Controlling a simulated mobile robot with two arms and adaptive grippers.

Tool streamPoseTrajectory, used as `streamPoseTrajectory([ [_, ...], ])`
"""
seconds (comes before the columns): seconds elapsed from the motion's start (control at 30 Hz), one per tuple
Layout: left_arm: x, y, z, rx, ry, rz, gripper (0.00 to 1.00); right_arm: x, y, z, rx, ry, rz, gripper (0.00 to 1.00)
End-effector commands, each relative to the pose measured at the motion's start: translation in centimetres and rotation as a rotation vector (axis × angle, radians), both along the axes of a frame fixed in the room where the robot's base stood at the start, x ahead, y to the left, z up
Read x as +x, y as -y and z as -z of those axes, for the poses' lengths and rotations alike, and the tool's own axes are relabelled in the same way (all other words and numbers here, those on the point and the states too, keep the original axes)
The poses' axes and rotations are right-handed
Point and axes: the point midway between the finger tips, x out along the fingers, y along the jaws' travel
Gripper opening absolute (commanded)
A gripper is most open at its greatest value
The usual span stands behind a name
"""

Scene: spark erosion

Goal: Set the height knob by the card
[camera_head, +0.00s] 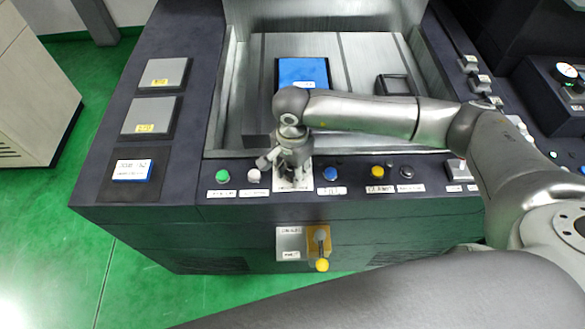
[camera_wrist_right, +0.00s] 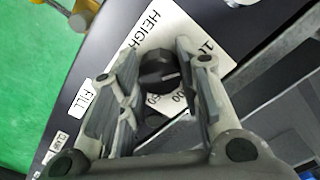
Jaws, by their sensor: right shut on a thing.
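The height knob (camera_wrist_right: 160,70) is black and round with a pale pointer line. It sits on a white dial plate (camera_wrist_right: 196,22) lettered "HEIGH…", with numbers partly covered by my fingers. My right gripper (camera_wrist_right: 158,84) is shut on the knob, one finger on each side. In the head view my right gripper (camera_head: 293,165) points down over the dial plate (camera_head: 293,185) on the front panel and hides the knob. A small blue and white card-like piece (camera_head: 132,170) lies on the left side panel; its writing is too small to read. My left gripper is not in view.
A green button (camera_head: 223,176), a white button (camera_head: 254,175), a blue button (camera_head: 330,174) and a yellow button (camera_head: 377,172) flank the dial. Behind is an open tank holding a blue plate (camera_head: 303,73).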

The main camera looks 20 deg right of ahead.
Motion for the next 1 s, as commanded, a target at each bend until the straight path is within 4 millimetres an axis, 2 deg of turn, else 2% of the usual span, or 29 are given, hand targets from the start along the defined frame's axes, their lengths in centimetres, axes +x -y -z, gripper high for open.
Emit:
streamPoseTrajectory([
  [0.27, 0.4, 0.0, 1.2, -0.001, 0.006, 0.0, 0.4, 0.0, 0.0, 0.3, -0.001, 0.001, 0.073, 0.08],
  [0.7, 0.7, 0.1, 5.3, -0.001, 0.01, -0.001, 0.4, 0.1, 0.0, 0.4, 0.0, 0.004, 0.403, 0.08],
  [1.0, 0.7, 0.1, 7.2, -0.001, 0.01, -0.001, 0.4, 0.1, 0.1, 0.2, -0.001, 0.003, 0.597, 0.08],
])
